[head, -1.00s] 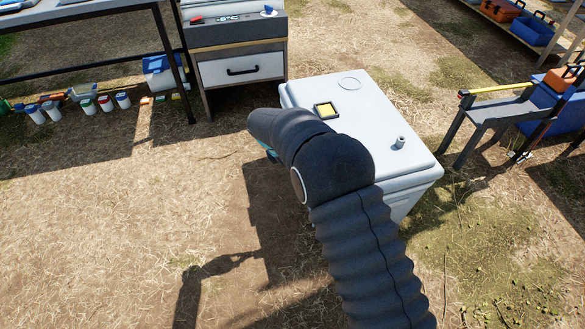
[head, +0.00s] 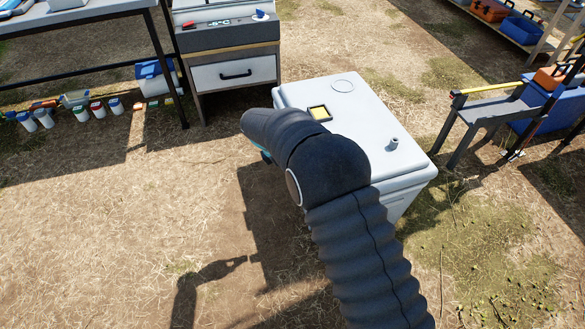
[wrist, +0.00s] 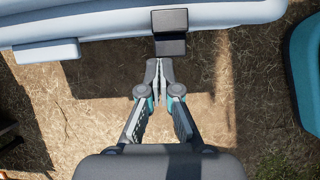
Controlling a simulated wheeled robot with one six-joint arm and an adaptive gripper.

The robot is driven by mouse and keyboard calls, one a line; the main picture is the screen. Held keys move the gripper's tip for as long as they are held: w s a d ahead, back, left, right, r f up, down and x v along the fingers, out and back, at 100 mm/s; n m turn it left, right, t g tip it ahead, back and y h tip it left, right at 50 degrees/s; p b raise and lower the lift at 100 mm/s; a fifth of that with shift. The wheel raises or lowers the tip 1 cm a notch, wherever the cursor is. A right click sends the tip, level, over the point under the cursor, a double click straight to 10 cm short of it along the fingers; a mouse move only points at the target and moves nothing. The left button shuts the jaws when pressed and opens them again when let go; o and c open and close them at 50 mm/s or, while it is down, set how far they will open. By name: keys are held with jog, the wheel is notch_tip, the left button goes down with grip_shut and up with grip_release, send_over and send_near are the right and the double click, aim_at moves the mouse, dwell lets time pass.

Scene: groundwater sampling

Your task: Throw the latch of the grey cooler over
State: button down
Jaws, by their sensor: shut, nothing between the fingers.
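The grey cooler (head: 375,120) is a pale box with a closed lid, standing on the ground beyond my arm in the head view. Its pale edge (wrist: 225,14) runs across the top of the wrist view. A dark two-part latch (wrist: 170,22) sits on that edge, right of centre, with its lower part hanging below it. My gripper (wrist: 159,66) is shut and empty. Its fingertips point at the lower part of the latch, just below and slightly left of it. I cannot tell whether they touch. In the head view my arm hides the latch and most of the gripper.
A drawer cabinet (head: 236,72) stands behind the cooler to the left. Several small bottles (head: 97,107) stand below a table at the far left. A dark stand (head: 485,112) is at the right. The dry ground on the left is open.

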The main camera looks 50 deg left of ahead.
jog(key=v, duration=1.2)
jog(key=shift+r, duration=0.25)
